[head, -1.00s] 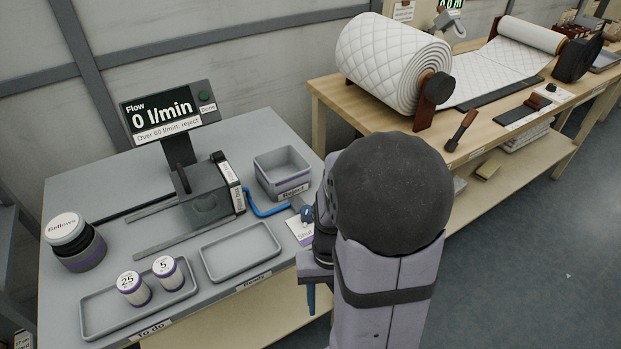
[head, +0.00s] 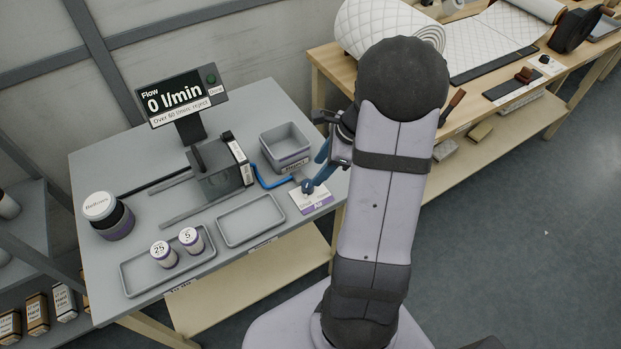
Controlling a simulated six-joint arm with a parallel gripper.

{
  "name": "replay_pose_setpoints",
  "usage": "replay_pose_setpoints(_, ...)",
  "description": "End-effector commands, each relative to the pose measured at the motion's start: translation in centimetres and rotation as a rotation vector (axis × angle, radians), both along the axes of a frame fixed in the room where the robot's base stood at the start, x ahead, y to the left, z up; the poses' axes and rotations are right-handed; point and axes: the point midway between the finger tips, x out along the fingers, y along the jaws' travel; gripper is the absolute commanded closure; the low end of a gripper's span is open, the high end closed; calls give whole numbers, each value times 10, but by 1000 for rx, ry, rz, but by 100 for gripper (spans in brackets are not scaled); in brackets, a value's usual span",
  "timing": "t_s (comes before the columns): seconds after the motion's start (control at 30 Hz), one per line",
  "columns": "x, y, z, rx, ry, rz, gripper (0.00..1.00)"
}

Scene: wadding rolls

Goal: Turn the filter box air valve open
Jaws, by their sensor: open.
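A blue hose (head: 270,182) runs from the valve to the grey filter box fixture (head: 221,180). The display (head: 182,102) reads 0 l/min. My gripper (head: 322,170), with blue fingers, is open just above and right of the valve. My arm partly hides it, and I cannot tell whether it touches the knob.
A reject bin (head: 286,148) stands just behind the valve. An empty tray (head: 250,222) lies to its left, and a to-do tray (head: 140,279) holds two canisters (head: 177,247). A wadding roll (head: 385,25) sits on the wooden table behind my arm.

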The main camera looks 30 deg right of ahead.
Motion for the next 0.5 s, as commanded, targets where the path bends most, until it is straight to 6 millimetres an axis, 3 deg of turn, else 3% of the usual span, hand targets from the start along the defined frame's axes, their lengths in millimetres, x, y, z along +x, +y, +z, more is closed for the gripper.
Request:
replay_pose_setpoints(0.2, -1, 1, 0, 40, 42, -132, 54)
replay_pose_setpoints(0.5, 1, 3, -8, 44, 47, -143, 54)
